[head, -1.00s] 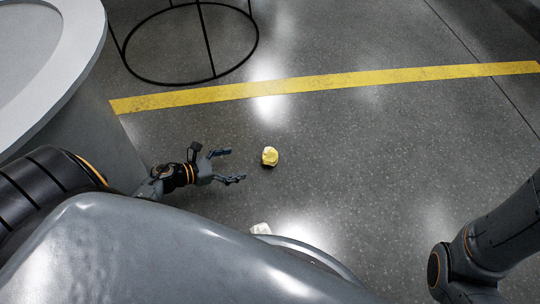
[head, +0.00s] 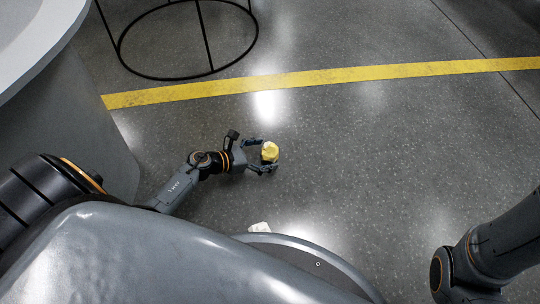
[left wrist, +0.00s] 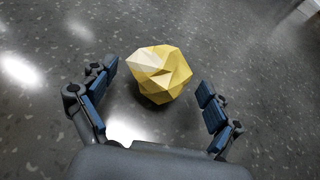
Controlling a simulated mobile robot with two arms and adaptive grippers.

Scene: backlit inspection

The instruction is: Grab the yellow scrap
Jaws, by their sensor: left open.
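The yellow scrap (head: 270,152) is a crumpled, faceted lump on the grey floor. My left gripper (head: 266,156) is open, with its fingers reaching to either side of the scrap in the head view. In the left wrist view the scrap (left wrist: 163,74) lies between and a little beyond the two blue-padded fingers of the left gripper (left wrist: 157,98), with a gap on each side. The right arm shows at the lower right of the head view, but its gripper is out of frame.
A yellow floor line (head: 320,78) crosses behind the scrap. A black wire-frame stand base (head: 180,76) is at the upper left, beside a rounded grey-white piece of furniture (head: 72,120). A small white object (head: 260,227) lies near my base. The floor to the right is clear.

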